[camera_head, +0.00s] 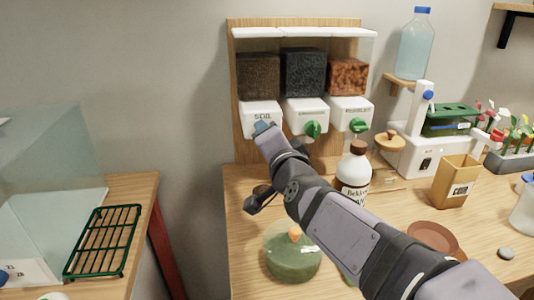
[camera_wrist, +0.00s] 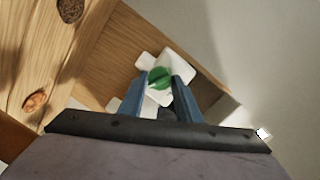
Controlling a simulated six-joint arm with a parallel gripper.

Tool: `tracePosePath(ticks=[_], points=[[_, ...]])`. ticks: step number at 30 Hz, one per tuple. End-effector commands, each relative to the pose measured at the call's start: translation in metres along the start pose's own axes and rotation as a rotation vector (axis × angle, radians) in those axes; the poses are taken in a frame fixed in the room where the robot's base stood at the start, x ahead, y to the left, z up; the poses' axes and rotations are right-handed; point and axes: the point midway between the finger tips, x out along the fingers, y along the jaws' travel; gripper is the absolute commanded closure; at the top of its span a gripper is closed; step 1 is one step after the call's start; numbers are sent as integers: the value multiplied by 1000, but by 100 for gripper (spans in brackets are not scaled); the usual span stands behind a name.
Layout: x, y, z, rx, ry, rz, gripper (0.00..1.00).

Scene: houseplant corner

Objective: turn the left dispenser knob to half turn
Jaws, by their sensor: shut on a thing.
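The left dispenser (camera_head: 262,114), a white front marked SOIL under a dark brown block, hangs on the wooden back panel. My gripper (camera_head: 264,127) is up against its lower front and hides its knob in the head view. In the wrist view the green knob (camera_wrist: 159,78) shows between the two blue fingers of my gripper (camera_wrist: 164,80), which are shut on it. A pale ridge crosses the knob's face at a slant. I cannot tell its exact turn.
The middle dispenser's green knob (camera_head: 312,129) and the right dispenser's green knob (camera_head: 358,125) are close on the right. A brown-capped white bottle (camera_head: 352,172) and a green glass bowl (camera_head: 291,262) stand near my arm.

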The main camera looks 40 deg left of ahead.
Motion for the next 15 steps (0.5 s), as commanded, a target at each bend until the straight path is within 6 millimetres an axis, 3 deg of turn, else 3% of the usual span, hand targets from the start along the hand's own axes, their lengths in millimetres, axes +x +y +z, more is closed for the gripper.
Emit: tracePosePath(ticks=[15], points=[[1,6,0,488,-33,-56,92]])
